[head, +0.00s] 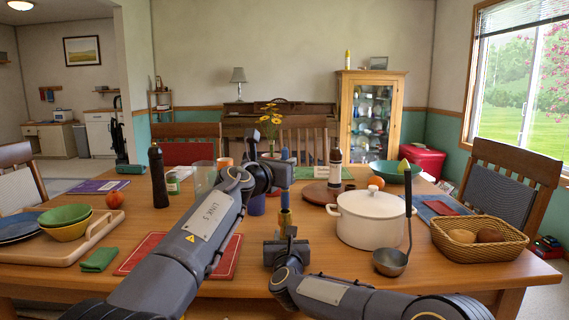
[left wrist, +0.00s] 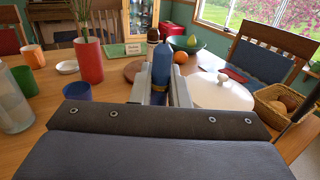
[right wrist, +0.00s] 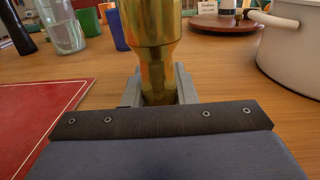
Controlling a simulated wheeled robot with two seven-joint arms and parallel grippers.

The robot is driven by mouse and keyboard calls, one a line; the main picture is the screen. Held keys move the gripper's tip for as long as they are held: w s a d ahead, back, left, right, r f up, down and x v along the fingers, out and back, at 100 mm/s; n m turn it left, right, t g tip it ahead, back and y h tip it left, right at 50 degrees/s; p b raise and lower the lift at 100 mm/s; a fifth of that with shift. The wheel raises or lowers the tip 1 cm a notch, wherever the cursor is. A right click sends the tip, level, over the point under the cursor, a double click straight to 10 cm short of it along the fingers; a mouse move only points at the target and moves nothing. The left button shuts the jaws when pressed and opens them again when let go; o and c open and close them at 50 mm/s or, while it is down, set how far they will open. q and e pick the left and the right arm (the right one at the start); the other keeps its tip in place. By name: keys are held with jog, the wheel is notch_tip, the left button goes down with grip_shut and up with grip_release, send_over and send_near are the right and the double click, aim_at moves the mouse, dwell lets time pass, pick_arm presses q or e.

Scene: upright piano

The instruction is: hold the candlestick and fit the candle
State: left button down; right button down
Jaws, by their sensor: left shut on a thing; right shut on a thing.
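The blue candle (head: 285,198) stands upright in the middle of the head view, and its upper part shows in the left wrist view (left wrist: 161,65). My left gripper (head: 280,178) is shut on it. The brass candlestick (head: 285,217) is upright directly below the candle, and its golden body fills the top centre of the right wrist view (right wrist: 150,35). My right gripper (head: 286,240) is shut on its lower part. In the head view the candle's lower end meets the candlestick's top; I cannot tell whether it is seated inside.
A white lidded pot (head: 370,220) with a ladle (head: 392,262) stands right of the grippers. A red mat (head: 228,258) lies left, partly behind my left arm. A blue cup (head: 257,205), dark bottle (head: 158,175) and wicker basket (head: 470,255) are also on the table.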

aim_at(284, 197)
pick_arm(q)
jog(key=shift+a+f, duration=0.1)
jog(key=shift+f, duration=0.45)
jog(key=shift+f, duration=0.3)
jog(key=shift+f, duration=1.05)
dwell(1.5)
jog(key=c, duration=1.3)
grip_release()
jog(key=v, duration=1.2)
